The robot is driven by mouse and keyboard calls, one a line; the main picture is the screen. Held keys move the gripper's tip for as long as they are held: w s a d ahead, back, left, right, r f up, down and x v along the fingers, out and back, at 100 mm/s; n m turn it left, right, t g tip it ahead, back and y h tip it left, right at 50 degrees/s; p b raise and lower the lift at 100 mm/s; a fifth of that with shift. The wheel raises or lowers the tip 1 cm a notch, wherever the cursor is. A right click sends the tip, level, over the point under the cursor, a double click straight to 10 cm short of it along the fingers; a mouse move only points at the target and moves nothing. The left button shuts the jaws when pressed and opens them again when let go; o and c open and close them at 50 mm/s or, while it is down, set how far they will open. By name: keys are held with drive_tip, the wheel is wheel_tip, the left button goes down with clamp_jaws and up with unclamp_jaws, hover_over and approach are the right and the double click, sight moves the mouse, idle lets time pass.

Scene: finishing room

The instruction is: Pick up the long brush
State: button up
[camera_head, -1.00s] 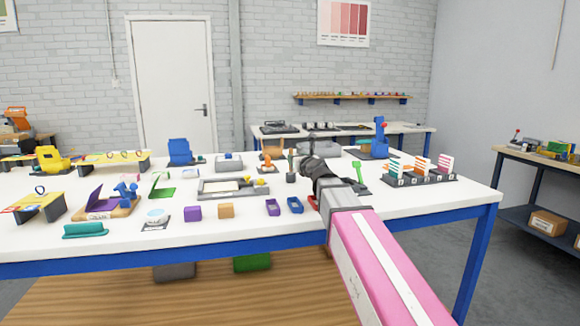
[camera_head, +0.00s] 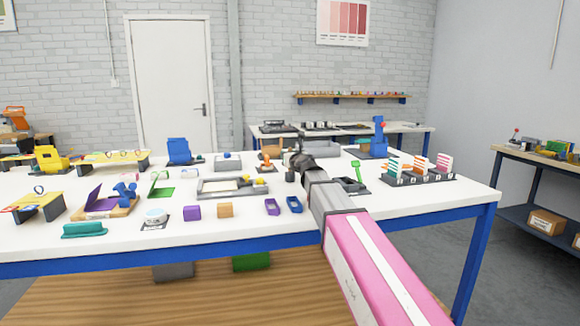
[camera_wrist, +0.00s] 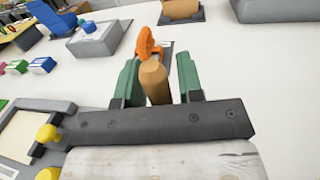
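A brown wooden, rounded upright piece (camera_wrist: 154,80), which looks like the long brush's handle, stands between my gripper's green fingers in the wrist view. My gripper (camera_wrist: 158,68) is open around it, with a visible gap at the right finger; contact at the left finger is unclear. In the head view, my gripper (camera_head: 300,160) is at the small dark holder (camera_head: 290,176) on the white table. The brush's lower part and bristles are hidden.
An orange tool (camera_wrist: 148,44) stands just beyond the fingers. A grey tray with yellow knobs (camera_head: 232,188) lies to the left. A green-handled item (camera_head: 357,171) and a rack of coloured cards (camera_head: 420,173) stand to the right on the white table (camera_head: 350,213).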

clamp_jaws()
drive_tip(key=shift+r, duration=0.15)
drive_tip(key=s+a+r, duration=0.8)
drive_tip(key=r, duration=0.2)
drive_tip(key=shift+s+r, duration=0.25)
drive_tip(key=shift+r, duration=0.1)
